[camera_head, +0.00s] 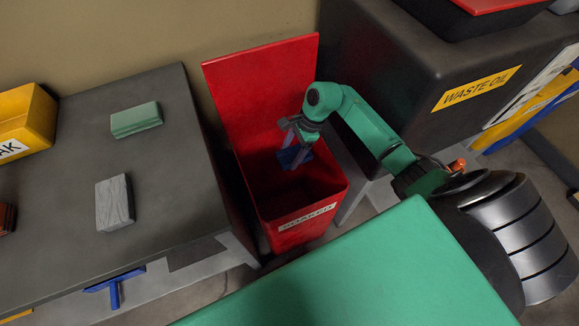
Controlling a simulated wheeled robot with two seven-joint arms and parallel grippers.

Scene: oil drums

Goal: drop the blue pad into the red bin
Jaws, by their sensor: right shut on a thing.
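The red bin (257,203) stands on the floor between the grey table and the dark waste oil unit. Its tall back panel or lid is up, its mouth is open, and a white label is on its front. My right gripper (292,146) reaches in from the right and points down over the bin's mouth. It is shut on the blue pad (291,158), which hangs at the opening against the dark inside. I cannot tell exactly how deep the pad is. My left gripper is not in view.
A grey table (165,190) at left bears a green pad (136,120), a grey pad (114,203) and a yellow bin (28,125). A blue T-shaped tool (114,286) hangs at its front edge. The waste oil unit (400,60) stands close at the bin's right.

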